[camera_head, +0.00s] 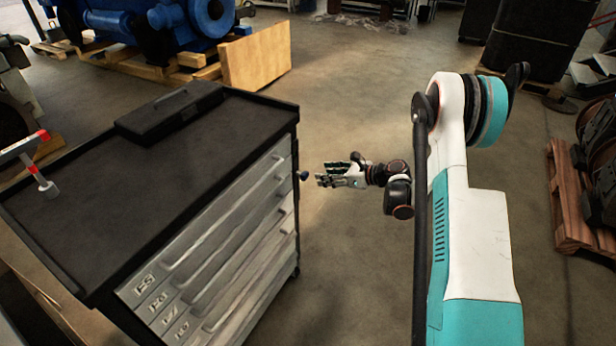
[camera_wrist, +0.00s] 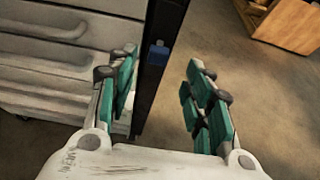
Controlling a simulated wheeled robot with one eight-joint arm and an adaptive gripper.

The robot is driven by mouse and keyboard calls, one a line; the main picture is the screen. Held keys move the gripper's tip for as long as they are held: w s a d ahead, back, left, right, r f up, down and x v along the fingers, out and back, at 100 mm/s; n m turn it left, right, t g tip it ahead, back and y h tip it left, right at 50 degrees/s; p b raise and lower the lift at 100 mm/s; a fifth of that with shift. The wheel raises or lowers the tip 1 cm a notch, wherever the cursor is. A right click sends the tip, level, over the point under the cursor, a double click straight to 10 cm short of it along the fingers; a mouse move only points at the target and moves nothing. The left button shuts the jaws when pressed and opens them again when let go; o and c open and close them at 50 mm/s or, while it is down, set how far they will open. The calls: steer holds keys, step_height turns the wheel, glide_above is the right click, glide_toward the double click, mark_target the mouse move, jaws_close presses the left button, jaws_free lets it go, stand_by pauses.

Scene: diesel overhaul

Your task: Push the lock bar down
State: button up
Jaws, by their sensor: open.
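A tool cabinet (camera_head: 215,240) with grey drawers and a black top stands left of centre in the head view. In the wrist view, a dark upright bar (camera_wrist: 150,90) runs along the edge of its drawer fronts (camera_wrist: 60,50) and carries a small blue tab (camera_wrist: 158,52); it looks like the lock bar. In the head view, a small dark knob (camera_head: 303,176) sticks out at that edge. My gripper (camera_head: 322,176) is open and empty, its fingers pointing at the knob with a small gap. In the wrist view, my gripper (camera_wrist: 160,95) has the bar between its spread fingers; contact is unclear.
A black case (camera_head: 170,110) lies on the cabinet top, and a red-and-grey tool (camera_head: 35,165) is at its left. Open floor (camera_head: 350,80) lies right of the cabinet.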

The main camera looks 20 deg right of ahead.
mark_target(306, 174)
steer(key=b+x, duration=0.2)
steer(key=x, duration=0.6)
steer(key=shift+w+a+f, duration=0.15)
steer(key=shift+w+a, duration=0.05)
steer(key=shift+a, duration=0.05)
steer(key=shift+c, duration=0.6)
